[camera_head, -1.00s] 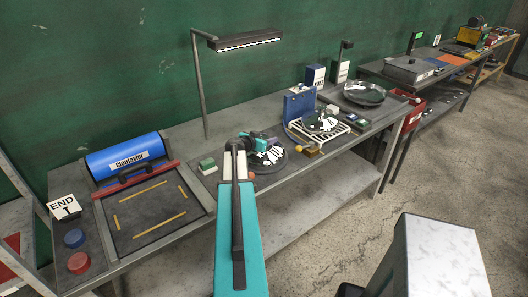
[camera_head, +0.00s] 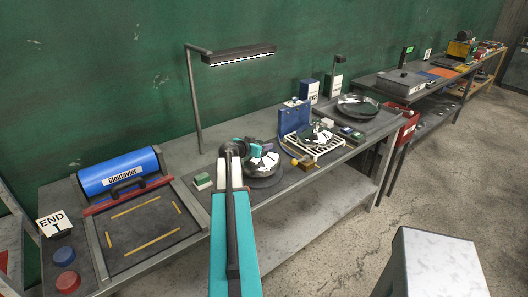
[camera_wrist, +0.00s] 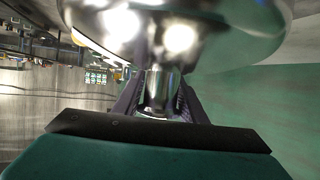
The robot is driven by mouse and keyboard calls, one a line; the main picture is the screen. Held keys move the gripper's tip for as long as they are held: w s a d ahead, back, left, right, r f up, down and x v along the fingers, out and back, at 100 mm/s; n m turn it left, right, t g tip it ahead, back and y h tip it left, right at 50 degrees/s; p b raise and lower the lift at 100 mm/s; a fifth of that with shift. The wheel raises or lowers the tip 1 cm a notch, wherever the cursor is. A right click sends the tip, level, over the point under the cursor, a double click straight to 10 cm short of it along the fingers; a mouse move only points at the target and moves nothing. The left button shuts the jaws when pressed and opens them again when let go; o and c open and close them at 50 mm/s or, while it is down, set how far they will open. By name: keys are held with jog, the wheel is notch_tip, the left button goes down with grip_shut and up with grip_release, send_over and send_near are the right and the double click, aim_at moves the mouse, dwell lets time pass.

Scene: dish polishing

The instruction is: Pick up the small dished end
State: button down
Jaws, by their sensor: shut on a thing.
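The small dished end (camera_head: 262,164), shiny metal with bright reflections, hangs just above a dark round disc (camera_head: 266,182) on the bench. My gripper (camera_head: 249,154) is at its left side in the head view, partly hidden by my own arm. In the wrist view the dished end (camera_wrist: 190,28) fills the top of the picture, and its short metal stem (camera_wrist: 158,90) sits between the fingers of my gripper (camera_wrist: 162,98). My gripper is shut on this stem.
Another shiny dish (camera_head: 315,134) lies on a white rack (camera_head: 325,149) to the right, by a blue case (camera_head: 294,118). A large dish (camera_head: 357,106) lies farther right. A lamp (camera_head: 238,55) stands over the bench. A blue roller-like unit (camera_head: 120,172) is at left.

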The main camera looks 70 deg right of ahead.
jog(key=shift+r+b, duration=0.9)
jog(key=shift+r, duration=2.15)
